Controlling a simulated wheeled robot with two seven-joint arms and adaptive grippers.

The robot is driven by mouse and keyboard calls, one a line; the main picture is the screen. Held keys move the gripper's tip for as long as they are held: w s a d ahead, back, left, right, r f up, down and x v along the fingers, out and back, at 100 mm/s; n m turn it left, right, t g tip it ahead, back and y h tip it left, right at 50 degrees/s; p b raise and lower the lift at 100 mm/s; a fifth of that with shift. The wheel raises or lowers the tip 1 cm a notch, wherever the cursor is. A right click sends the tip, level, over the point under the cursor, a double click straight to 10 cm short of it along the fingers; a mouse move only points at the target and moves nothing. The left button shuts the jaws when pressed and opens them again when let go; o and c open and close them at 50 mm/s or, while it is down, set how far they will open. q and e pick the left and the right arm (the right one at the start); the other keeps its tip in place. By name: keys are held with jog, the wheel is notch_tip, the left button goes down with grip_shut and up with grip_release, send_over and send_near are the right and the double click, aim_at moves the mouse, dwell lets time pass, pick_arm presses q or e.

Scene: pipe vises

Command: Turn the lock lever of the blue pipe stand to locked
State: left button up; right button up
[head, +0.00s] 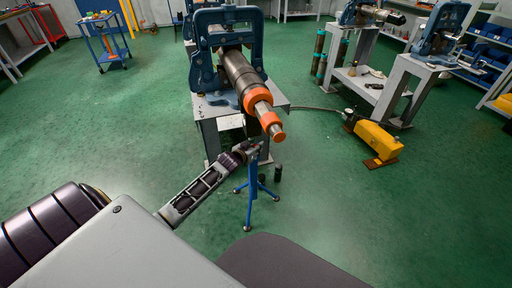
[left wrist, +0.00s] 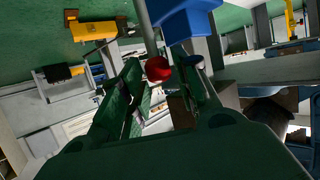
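The blue pipe stand (head: 253,192) stands on its splayed legs on the floor, in front of the vise bench in the head view. Its blue body (left wrist: 188,20) fills the top middle of the left wrist view. A red ball knob (left wrist: 158,68), seemingly the lock lever's end, shows there on a grey rod. My left gripper (head: 256,148) is at the stand's top in the head view. In the left wrist view, its green fingers are apart, with the knob between their tips. I cannot tell whether either finger touches it. My right gripper is not in view.
A blue vise (head: 226,40) on a grey bench holds a dark pipe (head: 240,72) with orange collars, which juts out above the stand. A yellow pump (head: 376,140) with a hose lies at the right. Green floor is open on the left.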

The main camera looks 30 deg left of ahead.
pick_arm(q)
jog(key=shift+w+f, duration=0.2)
jog(key=shift+w, duration=0.35)
grip_shut()
